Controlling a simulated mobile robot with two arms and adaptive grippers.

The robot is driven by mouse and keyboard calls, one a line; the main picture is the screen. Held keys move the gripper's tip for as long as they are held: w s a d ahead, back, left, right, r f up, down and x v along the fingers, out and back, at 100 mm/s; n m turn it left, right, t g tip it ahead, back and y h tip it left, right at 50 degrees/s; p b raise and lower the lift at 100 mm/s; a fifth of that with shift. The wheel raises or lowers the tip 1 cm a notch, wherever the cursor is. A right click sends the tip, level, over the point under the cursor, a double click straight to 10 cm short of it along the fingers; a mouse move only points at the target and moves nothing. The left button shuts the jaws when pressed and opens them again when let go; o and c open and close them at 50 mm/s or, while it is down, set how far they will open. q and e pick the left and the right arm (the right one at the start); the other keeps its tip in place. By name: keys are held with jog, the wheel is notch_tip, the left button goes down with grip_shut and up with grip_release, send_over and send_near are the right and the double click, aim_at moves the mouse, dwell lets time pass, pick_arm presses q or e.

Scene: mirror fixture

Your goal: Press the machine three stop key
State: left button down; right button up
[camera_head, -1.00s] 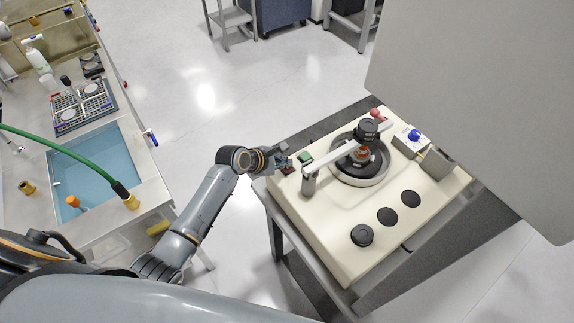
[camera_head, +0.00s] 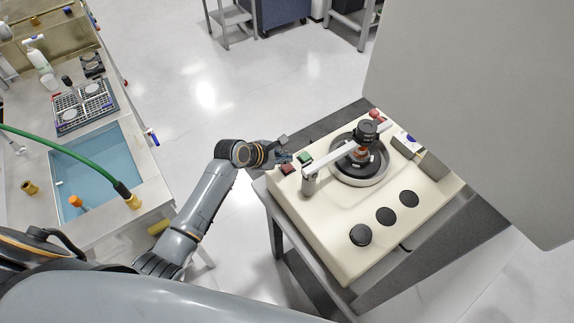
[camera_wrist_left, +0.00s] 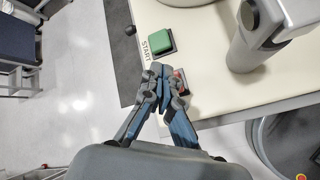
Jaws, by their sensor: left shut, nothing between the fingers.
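The cream polishing machine (camera_head: 335,235) stands at the right in the head view. A red key (camera_head: 288,168) and a green key (camera_head: 304,158) sit at its left corner. In the left wrist view the green key (camera_wrist_left: 160,42) is beside the word START. The red key (camera_wrist_left: 183,84) is close to its near side and partly hidden by the fingers. My left gripper (camera_head: 286,153) is shut and empty by these keys; its fingertips (camera_wrist_left: 161,76) lie between the green and red keys in the wrist view. I cannot tell whether they touch either one. My right gripper is out of view.
A grey metal arm (camera_head: 340,160) crosses the machine above its round bowl (camera_head: 374,179), near the keys. A large grey panel (camera_head: 480,90) stands at the right. A sink counter (camera_head: 150,190) is at the left. Open floor (camera_head: 210,90) lies between.

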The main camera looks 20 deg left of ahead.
aim_at(285, 168)
pick_arm(q)
jog(key=shift+r, duration=2)
